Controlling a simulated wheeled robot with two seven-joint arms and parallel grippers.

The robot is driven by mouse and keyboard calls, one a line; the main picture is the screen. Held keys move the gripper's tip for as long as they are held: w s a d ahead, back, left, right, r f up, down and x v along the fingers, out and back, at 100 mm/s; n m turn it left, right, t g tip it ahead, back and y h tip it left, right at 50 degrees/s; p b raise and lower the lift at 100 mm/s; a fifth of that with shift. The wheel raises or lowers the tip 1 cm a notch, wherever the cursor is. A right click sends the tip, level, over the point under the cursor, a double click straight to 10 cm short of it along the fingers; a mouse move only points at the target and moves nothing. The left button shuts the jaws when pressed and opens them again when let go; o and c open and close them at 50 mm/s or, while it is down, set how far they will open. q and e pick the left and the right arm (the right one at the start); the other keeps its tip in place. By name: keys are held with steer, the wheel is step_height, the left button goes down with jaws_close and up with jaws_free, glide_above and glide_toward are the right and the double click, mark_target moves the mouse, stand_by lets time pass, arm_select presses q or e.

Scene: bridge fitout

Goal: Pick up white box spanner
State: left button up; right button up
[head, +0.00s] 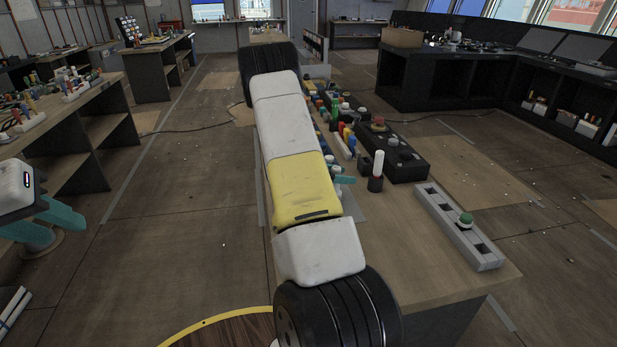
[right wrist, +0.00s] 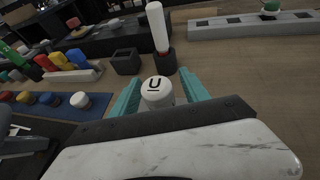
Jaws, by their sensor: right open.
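A tall white rod (head: 378,161), which looks like the white box spanner, stands upright in a black holder (head: 375,184) on the wooden bench. It also shows in the right wrist view (right wrist: 157,27), beyond my fingers, with a red part at its base. My right gripper (right wrist: 158,88) is open. A white round cap marked "U" (right wrist: 156,88) shows between its teal fingers; I cannot tell whether they touch it. In the head view my arm hides most of the right gripper (head: 343,180). My left gripper (head: 68,235) is at the far left, away from the bench, open and empty.
A grey strip with square holes (head: 450,222) holds a green-topped piece (head: 465,219) on the right. A black box (head: 395,150) with knobs stands behind the rod. An empty black holder (right wrist: 124,62) and coloured pegs (right wrist: 70,58) stand left. The bench's near right is clear.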

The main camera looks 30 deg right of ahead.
jaws_close()
steer(key=shift+r, duration=0.15)
step_height(320, 180, up, 10)
stand_by(0.6)
steer(key=c, duration=0.9)
jaws_free()
jaws_close()
